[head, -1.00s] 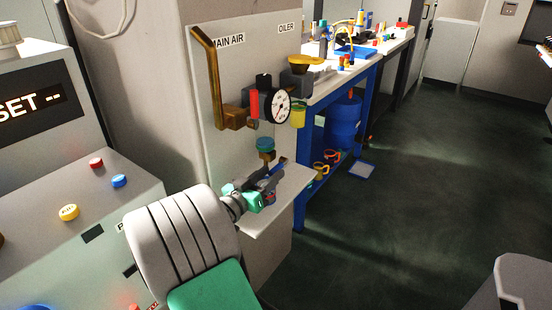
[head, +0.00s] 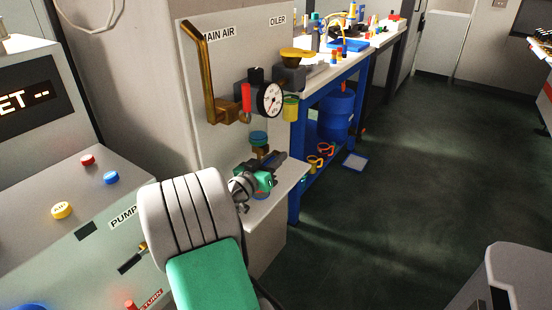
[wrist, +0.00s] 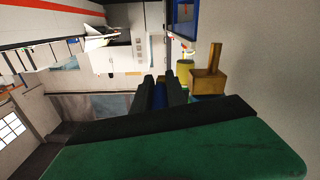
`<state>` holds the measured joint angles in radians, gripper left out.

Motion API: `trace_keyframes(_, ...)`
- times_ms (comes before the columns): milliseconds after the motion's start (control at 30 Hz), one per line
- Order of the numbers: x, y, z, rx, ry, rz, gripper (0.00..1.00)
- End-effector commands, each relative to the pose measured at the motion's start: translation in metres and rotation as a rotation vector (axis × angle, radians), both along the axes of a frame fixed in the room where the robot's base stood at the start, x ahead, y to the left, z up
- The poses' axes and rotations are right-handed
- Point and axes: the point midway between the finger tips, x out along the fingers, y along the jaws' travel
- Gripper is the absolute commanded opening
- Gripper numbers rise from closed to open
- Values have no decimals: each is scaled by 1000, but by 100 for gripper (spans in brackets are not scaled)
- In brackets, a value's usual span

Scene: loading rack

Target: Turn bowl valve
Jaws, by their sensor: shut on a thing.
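In the head view, my gripper (head: 274,166) is at the small shelf under the air panel, just below a brass fitting (head: 261,151) with a teal round part (head: 258,138) on top. In the wrist view, my gripper's two dark fingers (wrist: 160,90) are closed around a narrow blue piece (wrist: 159,97), which looks like the bowl valve's handle. The brass body (wrist: 207,84) with its upright stem is right of the fingers there. In the head view my gripper mostly hides the handle, so its angle cannot be told.
A control console (head: 85,215) stands at left. A blue bench (head: 325,85) is behind; the floor at right is open.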

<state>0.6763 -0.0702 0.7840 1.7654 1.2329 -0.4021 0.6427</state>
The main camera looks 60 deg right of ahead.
Motion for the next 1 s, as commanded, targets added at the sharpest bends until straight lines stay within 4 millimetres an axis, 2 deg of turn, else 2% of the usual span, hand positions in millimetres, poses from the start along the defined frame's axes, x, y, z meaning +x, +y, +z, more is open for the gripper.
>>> trace_keyframes(133, 0, 0, 0, 0, 0, 0, 0)
trace_keyframes(1000, 0, 0, 0, 0, 1, 0, 0)
